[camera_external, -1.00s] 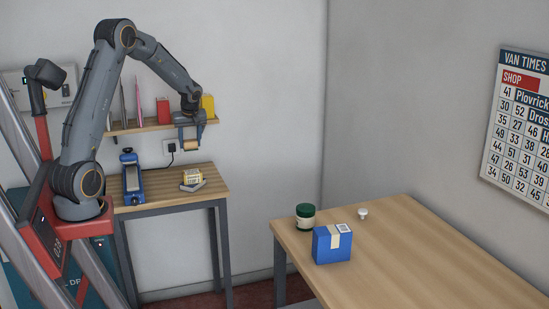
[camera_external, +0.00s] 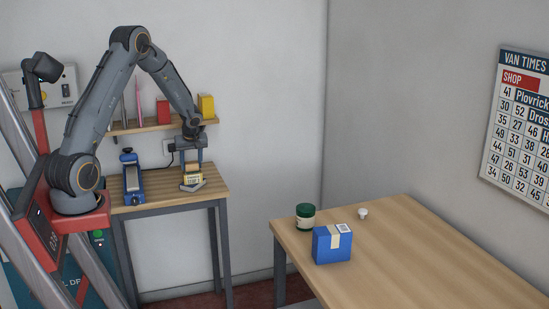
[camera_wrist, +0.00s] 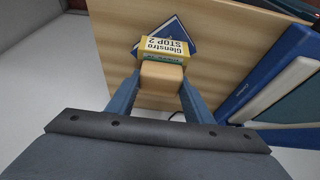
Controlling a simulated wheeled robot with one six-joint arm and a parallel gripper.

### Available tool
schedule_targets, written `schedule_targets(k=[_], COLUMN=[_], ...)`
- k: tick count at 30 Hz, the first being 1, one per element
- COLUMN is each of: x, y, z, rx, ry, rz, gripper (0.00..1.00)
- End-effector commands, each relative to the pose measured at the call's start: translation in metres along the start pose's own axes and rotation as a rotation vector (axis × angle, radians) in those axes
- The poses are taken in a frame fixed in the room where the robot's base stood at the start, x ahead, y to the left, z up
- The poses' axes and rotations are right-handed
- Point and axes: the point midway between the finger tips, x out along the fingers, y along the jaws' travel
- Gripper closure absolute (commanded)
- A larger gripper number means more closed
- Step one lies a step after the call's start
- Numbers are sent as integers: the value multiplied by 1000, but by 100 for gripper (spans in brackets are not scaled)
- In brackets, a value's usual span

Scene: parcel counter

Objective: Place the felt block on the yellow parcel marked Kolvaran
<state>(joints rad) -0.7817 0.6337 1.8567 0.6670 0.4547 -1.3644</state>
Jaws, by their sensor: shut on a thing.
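My gripper (camera_external: 193,166) is over the small wooden side table, shut on the tan felt block (camera_wrist: 161,75), which shows between the fingers in the wrist view. Just below it is a small yellow parcel (camera_external: 193,178), which also shows in the wrist view (camera_wrist: 163,48), with a label reading "Glenstro STOP 2". I cannot tell whether the block touches it. I see no readable Kolvaran label.
A blue device (camera_external: 131,178) stands left on the side table (camera_external: 160,196). A blue parcel (camera_external: 332,246), green jar (camera_external: 305,217) and small white item (camera_external: 362,213) stand on the larger table (camera_external: 420,255).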

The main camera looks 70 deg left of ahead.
Motion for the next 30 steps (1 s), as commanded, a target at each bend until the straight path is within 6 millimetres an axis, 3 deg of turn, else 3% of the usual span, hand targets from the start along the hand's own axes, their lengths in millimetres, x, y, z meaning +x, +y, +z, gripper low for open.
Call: schedule_targets(k=[6, 7, 10, 23, 30], x=[4, 3, 2, -3, -40], y=[0, 0, 0, 0, 1], z=[1, 1, 1, -1, -1], rx=[0, 0, 0, 0, -2], ry=[0, 0, 0, 1, 4], rz=[0, 0, 0, 1, 3], gripper=[76, 48, 35, 35, 35])
